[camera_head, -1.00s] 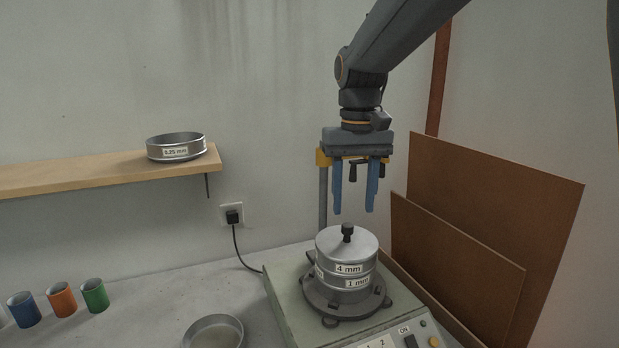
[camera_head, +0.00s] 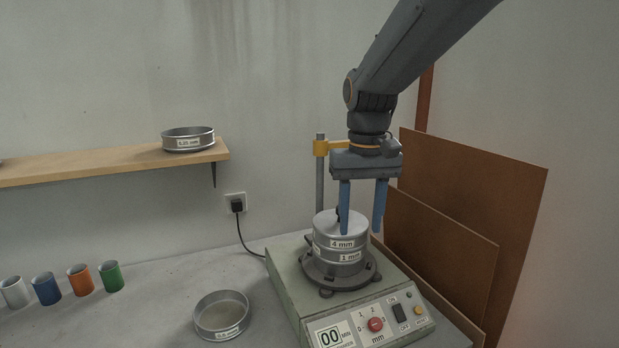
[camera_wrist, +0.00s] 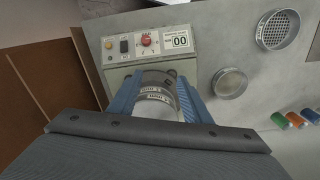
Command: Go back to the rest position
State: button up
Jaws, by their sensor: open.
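My gripper (camera_head: 361,232) is open, its two blue fingers pointing down. In the head view it appears in front of the lid of the sieve stack (camera_head: 341,245), and the left finger overlaps the stack's top. The stack carries 4 mm and 1 mm labels and stands upright on the shaker (camera_head: 290,285). In the wrist view the blue fingers (camera_wrist: 156,98) appear on either side of the stack (camera_wrist: 158,108). The lid's dark knob is partly hidden by the left finger. I cannot tell whether the fingers touch the stack.
A loose sieve (camera_head: 222,318) lies on the bench left of the shaker. A 0.25 mm sieve (camera_head: 188,141) sits on the wooden shelf (camera_head: 110,165). Several coloured cups (camera_head: 79,280) stand at the left. A clamp post (camera_head: 320,185) rises behind the stack; brown boards (camera_head: 475,190) lean at the right.

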jog(key=s+d+f+b, duration=0.1)
jog(key=s+d+f, duration=0.3)
jog(key=s+f, duration=0.3)
jog(key=s+d+f+m+t, duration=0.1)
jog(key=s+d+f, duration=0.4)
jog(key=f, duration=0.5)
jog(key=shift+s+f+b, duration=0.2)
jog(key=shift+s+b, duration=0.15)
jog(key=shift+s, duration=0.8)
